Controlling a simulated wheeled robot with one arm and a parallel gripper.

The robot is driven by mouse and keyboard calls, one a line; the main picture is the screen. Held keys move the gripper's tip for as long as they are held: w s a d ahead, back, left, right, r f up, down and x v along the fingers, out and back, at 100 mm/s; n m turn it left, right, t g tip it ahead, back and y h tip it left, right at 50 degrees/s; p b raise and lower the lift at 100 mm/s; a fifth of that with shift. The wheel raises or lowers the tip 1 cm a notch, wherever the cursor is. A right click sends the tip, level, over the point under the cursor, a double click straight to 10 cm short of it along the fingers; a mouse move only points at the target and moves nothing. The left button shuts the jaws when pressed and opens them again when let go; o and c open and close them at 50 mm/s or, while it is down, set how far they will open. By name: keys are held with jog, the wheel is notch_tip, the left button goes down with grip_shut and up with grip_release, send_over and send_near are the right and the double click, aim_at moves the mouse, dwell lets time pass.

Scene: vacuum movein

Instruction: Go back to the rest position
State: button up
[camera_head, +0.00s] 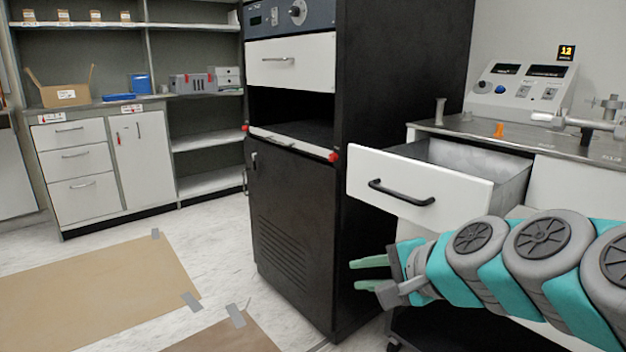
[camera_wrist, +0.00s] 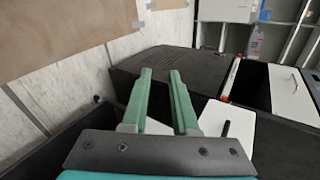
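My gripper (camera_head: 370,274) is at the lower right of the head view, in front of and below the pulled-out white drawer (camera_head: 380,168). The fingers point left, toward the side of the black cabinet. In the wrist view, the two green fingers (camera_wrist: 161,86) are apart with nothing between them. The drawer's black handle (camera_head: 402,193) is free of the fingers in the head view. The drawer stands open from the metal-topped bench and shows a grey inside. In the wrist view, a white front with a dark handle (camera_wrist: 226,129) lies just beyond and right of the fingers.
The tall black cabinet (camera_head: 293,227) stands left of my gripper, with an open bay and a red-ended bar. A control box (camera_head: 522,85) sits on the bench. Brown sheets (camera_head: 95,288) are taped to the floor. Shelves and a white drawer unit (camera_head: 85,170) stand at the back left.

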jog(key=s+a+f+n+g+h+p, duration=0.1)
jog(key=s+f+n+g+h+p, duration=0.15)
jog(key=s+f+n+g, duration=0.75)
jog(key=s+d+f+n+h, duration=0.1)
jog(key=s+d+f+h, duration=0.1)
jog(key=s, duration=0.5)
jog(key=s+d+f+n+g+h, duration=0.1)
jog(key=s+d+f, duration=0.2)
jog(key=s, duration=0.4)
jog(key=shift+s+d+f+n+h, duration=0.25)
jog(key=shift+d+n+h, duration=0.1)
jog(key=shift+d, duration=0.5)
